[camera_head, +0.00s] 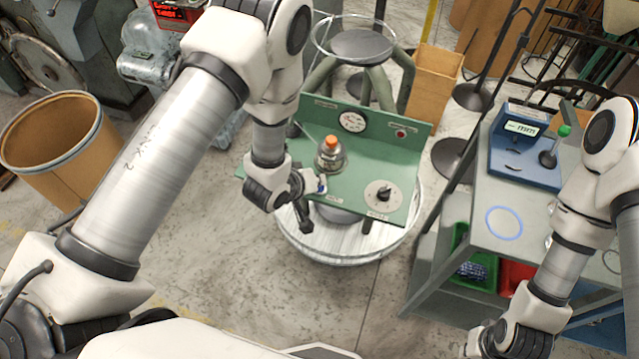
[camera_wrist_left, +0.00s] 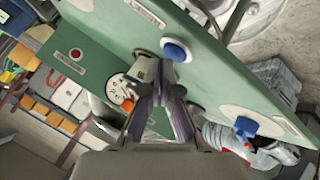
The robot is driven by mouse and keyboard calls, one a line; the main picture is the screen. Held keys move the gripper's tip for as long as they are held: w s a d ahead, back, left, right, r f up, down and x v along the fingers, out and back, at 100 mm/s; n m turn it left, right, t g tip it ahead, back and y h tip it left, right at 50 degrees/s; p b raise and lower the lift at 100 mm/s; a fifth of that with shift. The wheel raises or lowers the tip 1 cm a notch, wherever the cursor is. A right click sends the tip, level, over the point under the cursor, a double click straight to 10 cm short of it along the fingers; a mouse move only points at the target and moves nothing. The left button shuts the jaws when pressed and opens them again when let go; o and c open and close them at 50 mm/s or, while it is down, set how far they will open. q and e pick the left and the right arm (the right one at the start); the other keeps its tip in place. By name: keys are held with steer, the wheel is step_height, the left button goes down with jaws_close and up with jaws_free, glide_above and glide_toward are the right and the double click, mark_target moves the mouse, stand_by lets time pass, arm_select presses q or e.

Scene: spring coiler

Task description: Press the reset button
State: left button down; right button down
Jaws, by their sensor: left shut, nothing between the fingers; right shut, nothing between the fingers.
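A green machine panel (camera_head: 290,172) stands in the middle of the head view. A blue button (camera_head: 321,184) shows on its lower part, beside my left gripper (camera_head: 306,188). In the left wrist view my left gripper (camera_wrist_left: 160,72) is shut and empty, its fingertips close to a blue button (camera_wrist_left: 177,50). I cannot tell if they touch. A small red button or light (camera_head: 401,132) sits on the upright part. Labels are too small to read, so I cannot tell which is the reset. My right gripper (camera_head: 488,342) is shut and empty.
An orange-topped fitting (camera_head: 331,146), a gauge (camera_head: 352,121) and a dial knob (camera_head: 384,195) are on the panel. A grey workbench (camera_head: 515,237) with a blue instrument (camera_head: 520,150) stands at the right. A brown bin (camera_head: 62,150) is at the left.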

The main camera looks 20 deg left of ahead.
arm_select(q)
steer(key=shift+r, duration=0.4)
step_height(320, 180, up, 5)
steer(key=p, duration=0.4)
steer(key=shift+r+p, duration=0.1)
steer(key=shift+p, duration=0.2)
steer(key=shift+f, duration=0.2)
steer(key=s+a+f+m+g+y+b, duration=0.1)
steer(key=s+a+f+g+b, duration=0.2)
steer(key=s+f, duration=0.3)
steer(key=s+a+f+m+g+y+b, duration=0.1)
steer(key=s+a+f+m+g+b, duration=0.1)
steer(key=s+f, duration=0.4)
steer(key=s+a+f+m+g+y+b, duration=0.1)
steer(key=s+a+f+g+b, duration=0.2)
steer(key=s, duration=1.1)
step_height(320, 180, down, 4)
steer(key=shift+s+a+r+m+g+b, duration=0.25)
steer(key=shift+a+b, duration=0.5)
steer(key=shift+b, duration=0.45)
